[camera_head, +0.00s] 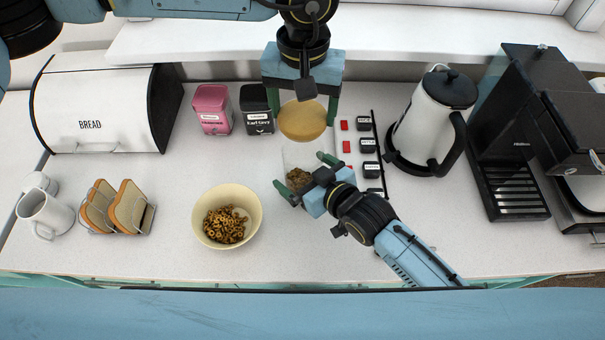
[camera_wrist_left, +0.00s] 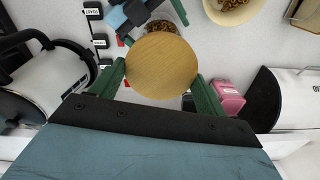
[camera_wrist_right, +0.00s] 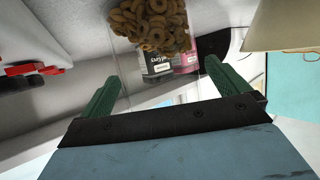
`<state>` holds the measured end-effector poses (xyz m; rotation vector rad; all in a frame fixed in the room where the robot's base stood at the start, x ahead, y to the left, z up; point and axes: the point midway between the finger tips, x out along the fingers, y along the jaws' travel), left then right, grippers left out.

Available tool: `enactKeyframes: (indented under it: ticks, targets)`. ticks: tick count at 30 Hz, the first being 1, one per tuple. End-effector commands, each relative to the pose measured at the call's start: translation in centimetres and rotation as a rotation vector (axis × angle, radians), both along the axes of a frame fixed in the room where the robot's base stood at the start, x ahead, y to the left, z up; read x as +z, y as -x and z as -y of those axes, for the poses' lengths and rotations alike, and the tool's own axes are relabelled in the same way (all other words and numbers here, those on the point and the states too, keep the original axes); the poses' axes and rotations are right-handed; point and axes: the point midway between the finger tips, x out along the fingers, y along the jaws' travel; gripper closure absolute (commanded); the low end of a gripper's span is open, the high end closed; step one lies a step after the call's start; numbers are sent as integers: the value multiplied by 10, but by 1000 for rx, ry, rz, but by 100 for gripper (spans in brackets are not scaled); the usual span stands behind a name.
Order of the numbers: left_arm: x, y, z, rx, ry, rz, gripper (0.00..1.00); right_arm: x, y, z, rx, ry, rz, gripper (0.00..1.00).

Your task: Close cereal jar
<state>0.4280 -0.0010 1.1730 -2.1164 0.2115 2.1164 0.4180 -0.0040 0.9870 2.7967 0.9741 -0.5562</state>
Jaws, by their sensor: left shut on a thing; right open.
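The round wooden lid (camera_head: 303,122) is held level between the fingers of my left gripper (camera_head: 304,112); the left wrist view shows its flat top (camera_wrist_left: 161,66). The clear cereal jar (camera_head: 297,156) stands on the counter just in front of and below the lid, apart from it. Its mouth looks uncovered and cereal rings lie in its lower part, partly hidden by my right gripper. My right gripper (camera_head: 303,174) is open with a finger on either side of the jar. In the right wrist view the jar (camera_wrist_right: 155,25) shows just beyond the fingertips.
A cream bowl of cereal (camera_head: 246,194) stands left of the jar. Pink (camera_head: 211,109) and black (camera_head: 256,110) tins stand behind. A black-labelled switch panel (camera_head: 366,146) and a white kettle (camera_head: 428,120) are to the right. A toast rack (camera_head: 120,208) and bread bin (camera_head: 95,108) are at left.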

Motion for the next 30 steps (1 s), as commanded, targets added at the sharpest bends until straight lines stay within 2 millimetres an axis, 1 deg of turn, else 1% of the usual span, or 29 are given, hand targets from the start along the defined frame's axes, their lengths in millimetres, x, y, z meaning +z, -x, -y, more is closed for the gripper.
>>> enactKeyframes:
  ticks: [5, 20, 23, 25, 30]
  targets:
    - [0, 0, 0, 0, 0, 0, 50, 0, 0, 0, 0, 0, 0, 0]
    - [0, 0, 0, 0, 0, 0, 50, 0, 0, 0, 0, 1, -1, 65]
    - [-1, 0, 0, 0, 0, -1, 50, 0, 0, 0, 0, 1, -1, 66]
    - [-7, 1, 0, 0, -1, -3, 50, 0, 0, 0, 0, 1, -1, 66]
    - [-31, 1, 0, 0, -1, -3, 50, 0, 0, 0, 0, 1, -1, 66]
